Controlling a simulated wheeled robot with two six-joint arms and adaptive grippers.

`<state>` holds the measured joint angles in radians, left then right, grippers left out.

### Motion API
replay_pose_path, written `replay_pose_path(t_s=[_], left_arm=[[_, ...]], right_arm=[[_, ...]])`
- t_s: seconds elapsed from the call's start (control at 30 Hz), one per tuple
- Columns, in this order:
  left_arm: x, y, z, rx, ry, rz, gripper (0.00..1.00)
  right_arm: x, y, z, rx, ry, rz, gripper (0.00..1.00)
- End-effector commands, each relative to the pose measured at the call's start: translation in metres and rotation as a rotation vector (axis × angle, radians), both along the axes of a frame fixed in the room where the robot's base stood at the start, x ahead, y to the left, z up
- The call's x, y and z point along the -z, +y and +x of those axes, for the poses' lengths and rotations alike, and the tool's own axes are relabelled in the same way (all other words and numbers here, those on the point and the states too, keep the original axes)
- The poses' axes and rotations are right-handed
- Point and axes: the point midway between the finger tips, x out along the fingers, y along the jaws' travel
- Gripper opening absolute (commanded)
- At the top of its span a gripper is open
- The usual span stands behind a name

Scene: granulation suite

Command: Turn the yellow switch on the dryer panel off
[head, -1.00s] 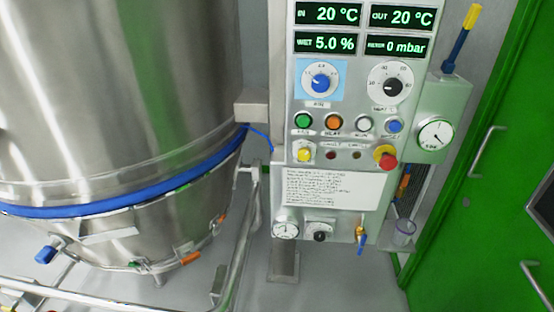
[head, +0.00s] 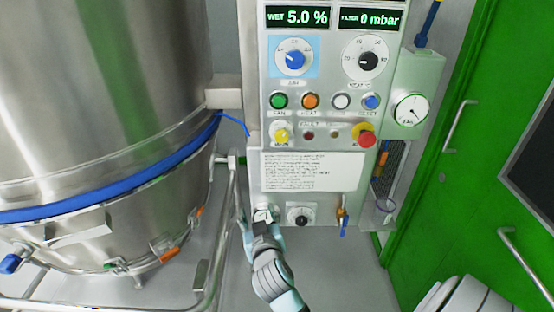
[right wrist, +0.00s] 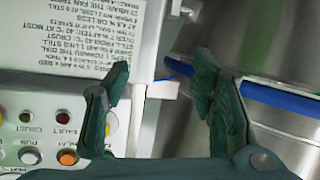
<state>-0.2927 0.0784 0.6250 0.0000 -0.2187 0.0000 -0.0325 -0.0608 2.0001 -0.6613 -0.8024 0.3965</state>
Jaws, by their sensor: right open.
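The yellow switch (head: 281,135) is a small round knob at the lower left of the grey dryer panel (head: 380,200), left of a dark red lamp (head: 308,135). The panel stands upside down there, and the left finger hides most or all of the switch area. My left gripper is not in view.
Close above the switch are green (head: 279,100) and orange (head: 310,101) buttons. A red emergency stop (head: 365,138) sits to its right and a printed sheet (head: 312,170) below. The steel vessel (head: 100,100) with its blue band and a rail (head: 222,240) stand to the left.

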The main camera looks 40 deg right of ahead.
Motion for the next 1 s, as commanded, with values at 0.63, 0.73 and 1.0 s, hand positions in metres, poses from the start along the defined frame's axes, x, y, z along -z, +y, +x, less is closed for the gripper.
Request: replay_pose_path(t_s=[0.63,0.73,1.0], left_arm=[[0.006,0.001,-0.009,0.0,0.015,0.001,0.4],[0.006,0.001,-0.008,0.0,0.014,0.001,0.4],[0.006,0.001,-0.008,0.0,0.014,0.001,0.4]], right_arm=[[-0.15,-0.101,0.038,0.221,-0.362,0.034,0.51],[-0.149,-0.114,0.056,0.221,-0.361,0.037,0.51],[-0.148,-0.126,0.073,0.219,-0.361,0.04,0.51]])
